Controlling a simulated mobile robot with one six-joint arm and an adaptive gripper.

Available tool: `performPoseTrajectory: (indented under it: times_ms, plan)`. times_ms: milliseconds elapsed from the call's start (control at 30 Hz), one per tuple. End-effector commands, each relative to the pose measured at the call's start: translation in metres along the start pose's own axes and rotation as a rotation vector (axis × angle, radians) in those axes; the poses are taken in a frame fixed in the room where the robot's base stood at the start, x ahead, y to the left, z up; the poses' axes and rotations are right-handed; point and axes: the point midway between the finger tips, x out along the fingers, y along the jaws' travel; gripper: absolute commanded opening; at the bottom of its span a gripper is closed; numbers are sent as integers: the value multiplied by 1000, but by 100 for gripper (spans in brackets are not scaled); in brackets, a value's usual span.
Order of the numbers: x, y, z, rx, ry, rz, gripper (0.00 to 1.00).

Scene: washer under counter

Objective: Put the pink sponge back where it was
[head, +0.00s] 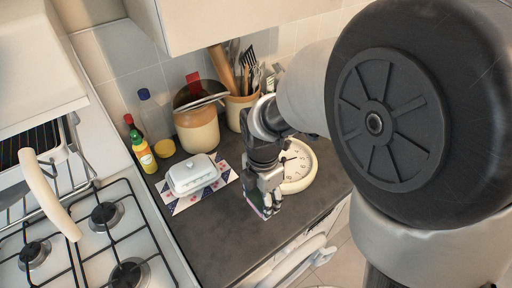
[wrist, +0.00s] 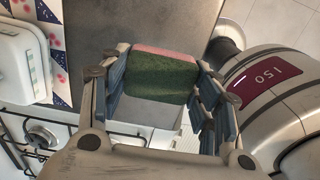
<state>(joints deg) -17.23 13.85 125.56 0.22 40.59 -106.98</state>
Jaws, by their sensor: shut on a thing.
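The pink sponge (wrist: 160,76) shows in the wrist view as a block with a green face and a pink strip along its far edge. My gripper (wrist: 158,92) is shut on it, with one finger at each side. In the head view my gripper (head: 263,203) points down over the dark worktop near its front edge, right of the white butter dish (head: 192,174). Only a small part of the sponge (head: 253,203) shows there, beside the fingers. I cannot tell whether it touches the worktop.
The butter dish stands on a patterned mat (head: 175,208). A round cream dial (head: 297,180) is close behind and right of my gripper. A crock of utensils (head: 240,112), a lidded jar (head: 198,130) and bottles (head: 144,153) stand at the back. The hob (head: 105,215) is left; the front-left worktop (head: 208,236) is clear.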

Motion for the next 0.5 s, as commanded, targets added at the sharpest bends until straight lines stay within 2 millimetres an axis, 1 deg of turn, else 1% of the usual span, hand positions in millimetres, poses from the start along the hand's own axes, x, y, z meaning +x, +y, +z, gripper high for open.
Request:
performPoseTrajectory:
  times_ms: [33, 100, 200, 300, 500]
  plan:
    - [20, -1, 0, 0, 2, -6, 38]
    - [37, -1, 0, 0, 2, -5, 38]
    - [57, -1, 0, 0, 2, -4, 38]
    - [69, 0, 0, 0, 1, -2, 38]
    - [81, 0, 0, 0, 0, -1, 38]
